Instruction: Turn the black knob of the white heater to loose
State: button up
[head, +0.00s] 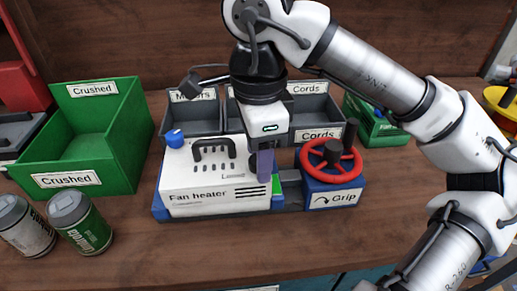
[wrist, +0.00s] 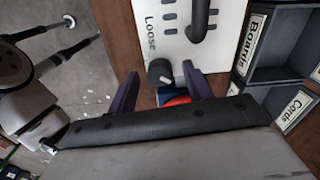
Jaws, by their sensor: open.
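The white fan heater (head: 190,180) stands on the table, its front label facing me; its white panel also shows in the wrist view (wrist: 205,52). The black knob (wrist: 160,72) is on that panel beside the word "Loose", with a light mark on its lower right edge. In the head view the knob is mostly hidden by my gripper (head: 264,165), which points down over the heater's right end. In the wrist view, the purple fingers of my gripper (wrist: 160,78) are apart, one on each side of the knob. I see no clear contact with it.
A blue vise with a red handwheel (head: 331,157) marked "Grip" sits right of the heater. Grey bins (head: 318,103) stand behind. A green "Crushed" bin (head: 120,145) and two cans (head: 80,222) are at left. The table front is clear.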

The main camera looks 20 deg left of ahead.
jog(key=shift+r, duration=0.1)
notch_tip(320, 180, up, 14)
jog(key=p, duration=0.2)
jog(key=shift+p, duration=0.35)
